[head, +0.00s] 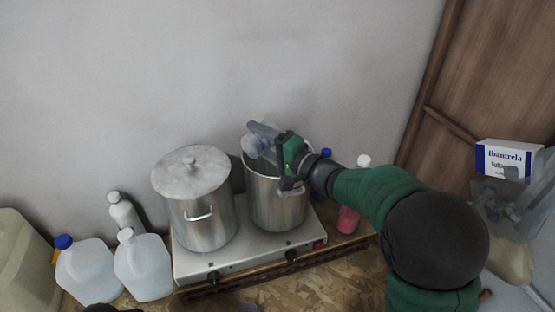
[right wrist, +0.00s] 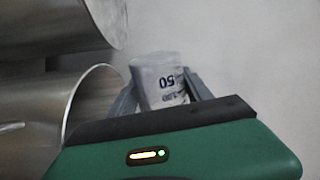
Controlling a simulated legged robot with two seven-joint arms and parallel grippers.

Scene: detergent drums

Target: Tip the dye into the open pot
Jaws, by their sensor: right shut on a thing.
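The open pot (head: 277,205) is a steel pot on the right of a two-burner hot plate, and its near wall and rim also show in the right wrist view (right wrist: 92,95). My right gripper (head: 258,140) is over the pot's mouth, shut on a small translucent cup (head: 249,146). In the right wrist view the cup (right wrist: 160,78) sits between the two grey fingers, with "50" upside down on its side. The cup looks tilted in the head view. I cannot see dye in the cup, and the inside of the pot is mostly hidden. My left gripper is not in view.
A lidded pot (head: 195,205) stands left of the open pot on the hot plate (head: 250,255). Several jugs and bottles (head: 145,265) stand at the left. A bottle with pink contents (head: 348,220) is at the right, partly behind my arm. A white box (head: 508,158) is far right.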

